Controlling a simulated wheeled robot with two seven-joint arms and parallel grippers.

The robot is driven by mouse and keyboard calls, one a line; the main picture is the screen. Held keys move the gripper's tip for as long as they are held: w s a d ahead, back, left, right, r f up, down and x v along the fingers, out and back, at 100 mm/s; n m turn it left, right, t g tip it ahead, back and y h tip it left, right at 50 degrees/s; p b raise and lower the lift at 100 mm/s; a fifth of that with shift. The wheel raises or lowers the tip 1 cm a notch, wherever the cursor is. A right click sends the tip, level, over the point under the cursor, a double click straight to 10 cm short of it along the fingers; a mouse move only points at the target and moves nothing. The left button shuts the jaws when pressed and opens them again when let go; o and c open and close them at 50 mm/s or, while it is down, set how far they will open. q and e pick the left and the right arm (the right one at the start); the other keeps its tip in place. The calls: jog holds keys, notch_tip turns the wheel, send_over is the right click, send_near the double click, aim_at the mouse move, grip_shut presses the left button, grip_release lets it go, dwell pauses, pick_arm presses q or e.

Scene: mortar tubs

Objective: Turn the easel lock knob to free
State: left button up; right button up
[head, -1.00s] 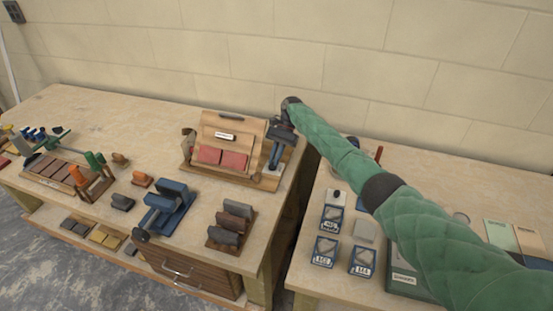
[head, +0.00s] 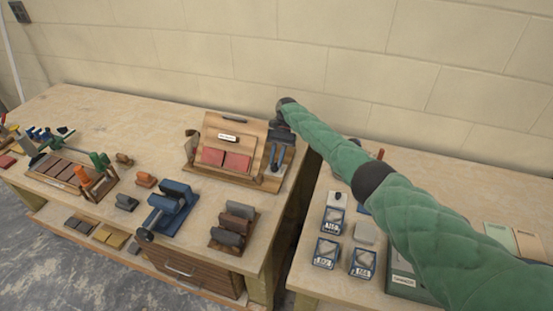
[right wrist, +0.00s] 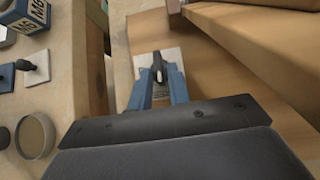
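The wooden easel (head: 215,128) stands near the back right corner of the left bench, with a white label and red blocks on its face. A dark lock knob (right wrist: 158,66) shows in the right wrist view, upright on a pale plate (right wrist: 143,66) beside the easel. My right gripper (head: 277,163) points down at the easel's right side. In the right wrist view its two blue fingers (right wrist: 160,80) are apart, one on each side of the knob. Whether they touch it I cannot tell. In the head view the gripper hides the knob. My left gripper is not in view.
A blue clamp-like fixture (head: 170,212) and a rack of grey and brown blocks (head: 234,222) stand in front of the easel. A gap separates this bench from the right bench, which holds small labelled tubs (head: 327,253). A block wall is behind.

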jog(key=shift+o, duration=0.9)
jog(key=shift+w+r, duration=0.1)
